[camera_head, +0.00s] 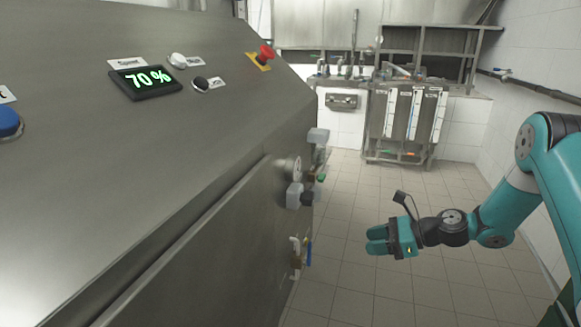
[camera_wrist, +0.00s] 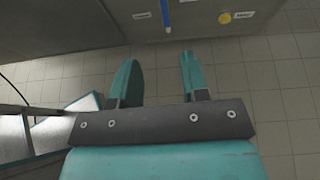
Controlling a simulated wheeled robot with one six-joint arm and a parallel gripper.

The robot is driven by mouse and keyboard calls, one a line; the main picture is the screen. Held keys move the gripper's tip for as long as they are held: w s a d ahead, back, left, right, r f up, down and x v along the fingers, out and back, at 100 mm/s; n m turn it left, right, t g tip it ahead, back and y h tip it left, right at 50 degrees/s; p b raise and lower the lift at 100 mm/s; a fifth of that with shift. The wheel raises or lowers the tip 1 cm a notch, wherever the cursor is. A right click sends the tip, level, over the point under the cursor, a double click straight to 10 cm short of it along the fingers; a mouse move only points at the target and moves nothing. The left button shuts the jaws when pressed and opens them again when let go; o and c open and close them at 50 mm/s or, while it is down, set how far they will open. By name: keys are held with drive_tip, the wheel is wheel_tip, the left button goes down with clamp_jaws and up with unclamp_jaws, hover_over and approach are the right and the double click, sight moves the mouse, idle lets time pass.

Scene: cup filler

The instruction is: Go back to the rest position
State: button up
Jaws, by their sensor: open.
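My gripper (camera_head: 376,240) is at the end of my teal arm, to the right of the large steel machine in the head view, above the tiled floor. Its fingers point left toward the machine's side and are apart from it. In the wrist view my gripper (camera_wrist: 160,75) shows two teal fingers spread apart with nothing between them. The steel machine (camera_head: 180,180) fills the left of the head view, and its lower edge shows at the top of the wrist view (camera_wrist: 90,25).
The machine carries a display (camera_head: 146,80) reading 70%, a red knob (camera_head: 265,54), a blue button (camera_head: 9,121) and a blue-handled valve (camera_head: 308,253) on its side. A steel sink bench (camera_head: 405,110) stands at the back. The tiled floor (camera_head: 350,200) between is clear.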

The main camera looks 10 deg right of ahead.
drive_tip(key=s+a+r+n+g+h, duration=0.3)
drive_tip(key=s+a+r+n+g, duration=0.2)
drive_tip(key=s+a+r+n, duration=0.8)
drive_tip(key=s+r+n+h, duration=0.2)
drive_tip(key=s+r+n, duration=0.2)
drive_tip(key=s+n, duration=0.45)
drive_tip(key=s+r+n+h, duration=0.3)
drive_tip(key=s+n, duration=0.5)
drive_tip(key=s, duration=0.2)
wheel_tip(320, 180, up, 15)
drive_tip(key=p, duration=1.5)
drive_tip(key=shift+a+r, duration=0.15)
